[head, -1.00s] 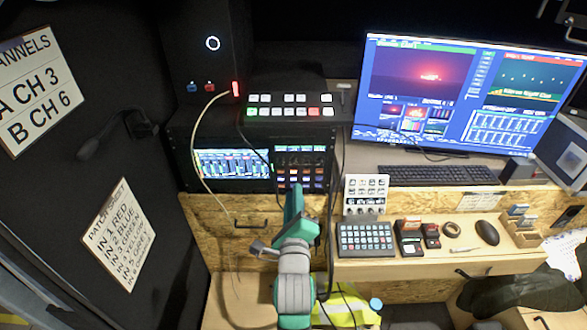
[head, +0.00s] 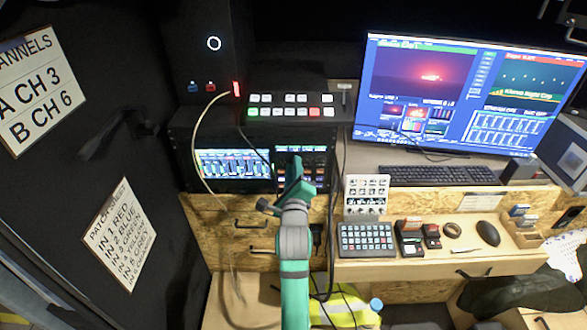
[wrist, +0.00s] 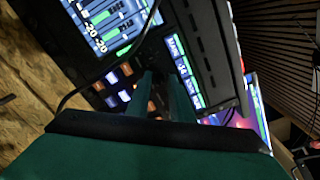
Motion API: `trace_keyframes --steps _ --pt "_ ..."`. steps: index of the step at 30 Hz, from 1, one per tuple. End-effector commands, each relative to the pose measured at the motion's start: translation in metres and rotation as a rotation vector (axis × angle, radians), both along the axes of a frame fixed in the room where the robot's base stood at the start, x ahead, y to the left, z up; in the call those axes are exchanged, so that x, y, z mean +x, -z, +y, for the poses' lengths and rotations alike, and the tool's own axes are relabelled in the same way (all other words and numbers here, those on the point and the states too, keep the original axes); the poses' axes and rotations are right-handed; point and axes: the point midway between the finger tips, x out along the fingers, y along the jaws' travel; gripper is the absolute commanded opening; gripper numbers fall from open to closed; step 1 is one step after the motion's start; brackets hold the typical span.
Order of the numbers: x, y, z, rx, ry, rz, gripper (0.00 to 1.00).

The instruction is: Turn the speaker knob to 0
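A tall black cabinet (head: 190,40) stands at the upper left of the head view, with a lit white ring (head: 214,43) on its front. I cannot tell whether this ring is the speaker knob, and no dial marks or pointer can be read. My gripper (head: 297,162) is in front of the rack's button panel, below and to the right of the ring. In the wrist view its two green fingers (wrist: 162,78) are a little apart with nothing between them. The ring is not seen in the wrist view.
A switcher (head: 290,106) with lit buttons sits on the rack above my gripper. A mixer screen (head: 232,164) is to its left, and a thin cable (head: 198,130) loops past it. A monitor (head: 460,95) and keyboard (head: 437,175) stand at the right.

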Motion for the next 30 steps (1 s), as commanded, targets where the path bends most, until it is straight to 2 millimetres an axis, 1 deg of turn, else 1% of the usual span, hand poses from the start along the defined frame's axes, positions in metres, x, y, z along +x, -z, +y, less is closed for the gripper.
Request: trace_keyframes --steps 7,8,9,10,11,22,26,30 --pt "0.0011 -0.0001 -0.0019 0.0 0.003 -0.001 0.2" --pt "0.001 -0.0001 -0.0019 0.0 0.003 -0.001 0.18" --pt "0.001 -0.0001 -0.0019 0.0 0.003 -0.001 0.08" --pt "0.001 -0.0001 -0.0018 0.0 0.003 -0.001 0.01" --pt "0.001 -0.0001 -0.0018 0.0 0.003 -0.001 0.0" --pt "0.0009 0.0 -0.0006 -0.036 0.001 0.0 0.0" --pt "0.0007 0.0002 0.0005 -0.094 0.0 0.0 0.0" --pt "0.0004 0.0004 0.0016 -0.192 -0.001 0.0 0.0"
